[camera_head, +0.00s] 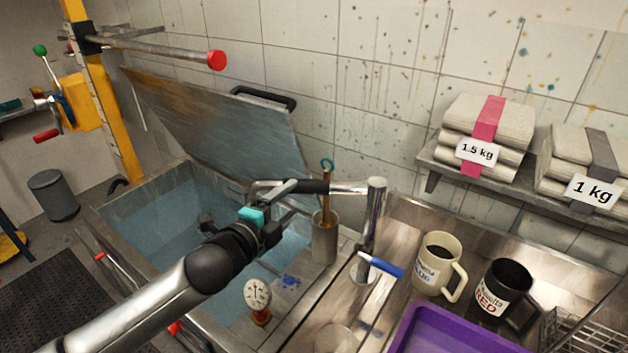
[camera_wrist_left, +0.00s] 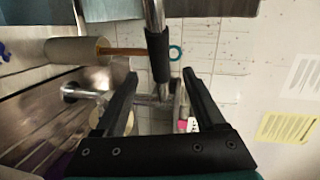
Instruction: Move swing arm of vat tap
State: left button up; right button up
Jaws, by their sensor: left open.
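The vat tap's swing arm (camera_head: 348,187) is a steel tube with a black sleeve (camera_head: 308,186). It reaches left from the upright tap post (camera_head: 373,215) over the vat's right edge, and its end bends down. My left gripper (camera_head: 298,198) is open and empty beside the sleeve. In the left wrist view, the black sleeve (camera_wrist_left: 159,56) shows between the fingertips of the left gripper (camera_wrist_left: 160,73), with space on both sides. I cannot tell whether it lies within the jaws or beyond them. My right gripper is not in view.
The vat (camera_head: 150,207) holds blue liquid, with its lid (camera_head: 215,120) raised. A grey pot with a stick (camera_head: 324,240) stands close below the swing arm. A dial gauge (camera_head: 257,293), a cream mug (camera_head: 436,268), a black mug (camera_head: 500,290) and a purple tray (camera_head: 450,335) are nearby.

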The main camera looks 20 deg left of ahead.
pick_arm(q)
jog(key=x, duration=1.1)
jog(key=shift+w+f, duration=0.1)
grip_shut()
dwell(0.6)
dwell(0.8)
